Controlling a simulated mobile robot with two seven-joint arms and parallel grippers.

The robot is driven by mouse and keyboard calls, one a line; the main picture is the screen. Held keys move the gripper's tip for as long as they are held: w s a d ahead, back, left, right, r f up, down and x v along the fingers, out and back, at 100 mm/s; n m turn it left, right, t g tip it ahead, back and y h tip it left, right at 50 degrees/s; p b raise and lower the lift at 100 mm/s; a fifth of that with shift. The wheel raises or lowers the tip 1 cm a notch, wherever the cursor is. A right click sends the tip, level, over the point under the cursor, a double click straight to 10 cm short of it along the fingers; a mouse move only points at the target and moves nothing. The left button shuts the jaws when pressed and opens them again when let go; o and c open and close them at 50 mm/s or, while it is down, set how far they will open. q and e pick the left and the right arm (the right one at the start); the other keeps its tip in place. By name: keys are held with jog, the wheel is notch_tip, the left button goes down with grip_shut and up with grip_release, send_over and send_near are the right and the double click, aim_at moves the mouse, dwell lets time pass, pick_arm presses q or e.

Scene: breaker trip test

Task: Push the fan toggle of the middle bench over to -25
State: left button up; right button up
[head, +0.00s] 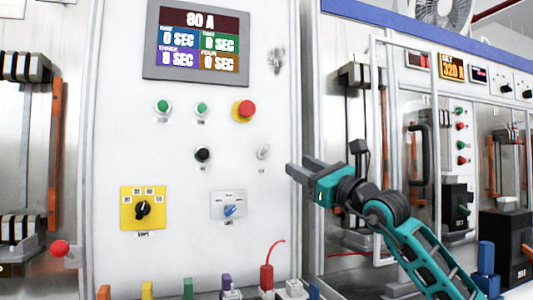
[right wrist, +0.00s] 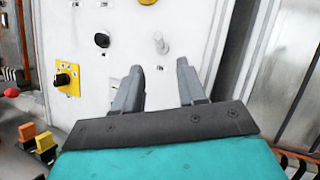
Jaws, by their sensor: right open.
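The middle bench is a white upright panel (head: 180,270). A small silver toggle (head: 263,152) sits on its right side, right of a black knob (head: 203,155); I take it for the fan toggle, but its label is too small to read. In the right wrist view the toggle (right wrist: 161,43) shows just beyond the fingertips, roughly between them, and looks untouched. My right gripper (head: 301,167) is open and empty, right of and slightly below the toggle in the head view; its fingers (right wrist: 159,68) point at the panel. My left gripper is out of view.
A yellow rotary switch (head: 143,207) and a blue knob (head: 230,211) sit lower on the panel. Green buttons (head: 163,107), a red button (head: 244,110) and a display (head: 197,45) are above. Coloured terminals (head: 266,278) line the bottom. A framed cabinet (head: 376,120) stands at right.

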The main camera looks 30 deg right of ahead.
aim_at(268, 149)
jog(key=p+x, duration=0.3)
jog(key=x, duration=0.8)
jog(key=shift+w+a+r+p, duration=0.2)
jog(key=shift+w+p, duration=0.1)
jog(key=shift+p, duration=0.1)
jog(key=shift+d, duration=0.1)
jog(key=shift+c, duration=0.3)
grip_shut()
